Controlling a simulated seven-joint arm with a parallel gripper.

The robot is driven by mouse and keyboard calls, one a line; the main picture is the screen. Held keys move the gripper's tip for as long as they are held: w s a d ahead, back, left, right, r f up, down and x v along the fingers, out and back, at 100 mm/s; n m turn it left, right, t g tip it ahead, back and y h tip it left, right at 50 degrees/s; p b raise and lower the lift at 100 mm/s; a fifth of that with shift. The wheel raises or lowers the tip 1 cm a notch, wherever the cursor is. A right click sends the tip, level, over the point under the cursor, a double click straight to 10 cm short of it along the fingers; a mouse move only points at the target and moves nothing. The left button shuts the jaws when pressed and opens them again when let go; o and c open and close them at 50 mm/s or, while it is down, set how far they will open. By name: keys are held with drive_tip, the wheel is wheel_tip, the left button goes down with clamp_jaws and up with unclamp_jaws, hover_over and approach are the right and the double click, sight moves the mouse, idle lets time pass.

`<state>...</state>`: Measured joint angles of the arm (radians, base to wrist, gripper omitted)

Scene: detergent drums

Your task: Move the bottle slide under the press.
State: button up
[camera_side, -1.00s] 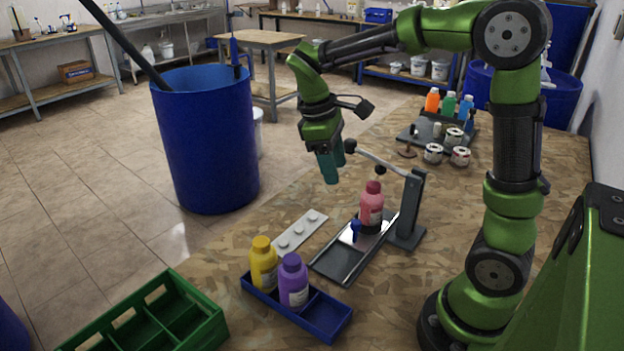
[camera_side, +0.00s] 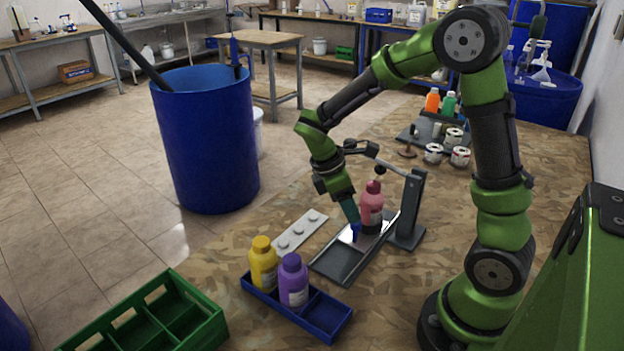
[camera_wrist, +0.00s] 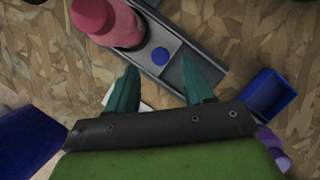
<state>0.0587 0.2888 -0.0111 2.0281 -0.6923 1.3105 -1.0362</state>
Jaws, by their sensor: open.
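The pink bottle (camera_side: 371,208) stands upright on the bottle slide, on its shiny plate in the dark track (camera_side: 338,264). The slide's blue knob (camera_side: 356,232) sits in front of the bottle, partly hidden by my fingers. The press (camera_side: 413,203) is a dark post beside the track with a lever arm over the bottle. My gripper (camera_side: 352,222) points down at the knob. In the wrist view, my open fingers (camera_wrist: 159,65) lie either side of the round blue knob (camera_wrist: 160,56), with the pink bottle (camera_wrist: 115,24) just beyond the left finger. I cannot tell whether they touch the knob.
A blue tray (camera_side: 328,317) holds a yellow bottle (camera_side: 263,264) and a purple bottle (camera_side: 293,281); its right end is empty. A white strip with round studs (camera_side: 299,231) lies left of the track. A green crate (camera_side: 190,320) is at front left. Cans (camera_side: 433,153) stand behind the press.

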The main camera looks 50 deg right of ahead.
drive_tip(key=shift+x, duration=2.25)
clamp_jaws()
